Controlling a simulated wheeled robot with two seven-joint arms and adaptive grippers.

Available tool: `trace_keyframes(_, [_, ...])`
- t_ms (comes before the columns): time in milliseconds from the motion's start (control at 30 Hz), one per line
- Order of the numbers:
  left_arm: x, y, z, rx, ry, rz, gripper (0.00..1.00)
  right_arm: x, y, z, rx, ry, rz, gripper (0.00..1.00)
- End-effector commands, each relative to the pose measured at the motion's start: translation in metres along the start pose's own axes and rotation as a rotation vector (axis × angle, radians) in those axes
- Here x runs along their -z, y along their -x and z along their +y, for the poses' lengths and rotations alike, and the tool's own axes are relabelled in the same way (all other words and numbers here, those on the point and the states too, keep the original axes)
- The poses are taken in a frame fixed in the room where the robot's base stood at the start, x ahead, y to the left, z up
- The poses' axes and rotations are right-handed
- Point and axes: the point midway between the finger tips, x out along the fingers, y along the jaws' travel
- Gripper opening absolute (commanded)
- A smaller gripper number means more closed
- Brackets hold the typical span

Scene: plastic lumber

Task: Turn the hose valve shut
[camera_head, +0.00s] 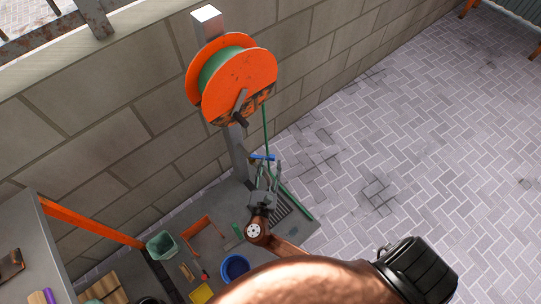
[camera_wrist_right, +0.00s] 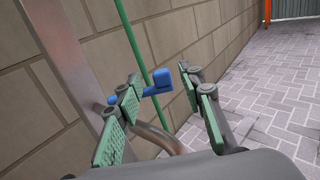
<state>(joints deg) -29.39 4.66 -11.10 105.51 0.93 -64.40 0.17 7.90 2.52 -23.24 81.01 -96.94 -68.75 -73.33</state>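The hose valve's blue handle (camera_head: 262,157) sits low on the grey post, below the orange hose reel (camera_head: 232,82). My right gripper (camera_head: 268,170) is just below the handle in the head view. In the right wrist view its green-padded fingers are apart, with the handle between or just beyond their tips; I cannot tell whether they touch it. A metal pipe (camera_wrist_right: 165,135) curves below the handle. My left gripper is not in view.
The post (camera_wrist_right: 80,50) stands close to the block wall (camera_head: 130,90). A blue bucket (camera_head: 235,268), a green bin (camera_head: 162,245), an orange frame (camera_head: 200,232) and a drain grate (camera_head: 281,211) lie below. Paved floor (camera_head: 400,140) at the right is open.

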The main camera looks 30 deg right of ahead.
Motion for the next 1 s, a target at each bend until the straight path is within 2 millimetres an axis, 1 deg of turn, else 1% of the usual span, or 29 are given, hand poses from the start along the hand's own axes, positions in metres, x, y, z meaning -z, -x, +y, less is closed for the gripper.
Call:
trace_keyframes(33, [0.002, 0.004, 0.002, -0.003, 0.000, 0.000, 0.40, 0.004, -0.008, 0.000, 0.000, 0.001, 0.001, 0.35])
trace_keyframes(100, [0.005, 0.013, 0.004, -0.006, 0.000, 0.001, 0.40, 0.004, -0.019, 0.000, -0.001, 0.001, 0.001, 0.35])
trace_keyframes(300, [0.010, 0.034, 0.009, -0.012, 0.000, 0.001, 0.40, 0.003, -0.041, 0.000, -0.001, -0.001, 0.003, 0.35])
trace_keyframes(467, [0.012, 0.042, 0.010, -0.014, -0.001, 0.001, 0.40, 0.002, -0.048, -0.001, 0.000, -0.001, 0.003, 0.35])
trace_keyframes(700, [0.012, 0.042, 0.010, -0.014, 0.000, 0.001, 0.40, 0.002, -0.049, -0.001, 0.000, -0.001, 0.003, 0.35])
trace_keyframes(1000, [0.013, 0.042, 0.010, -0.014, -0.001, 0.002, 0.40, 0.002, -0.048, -0.001, 0.000, -0.001, 0.004, 0.15])
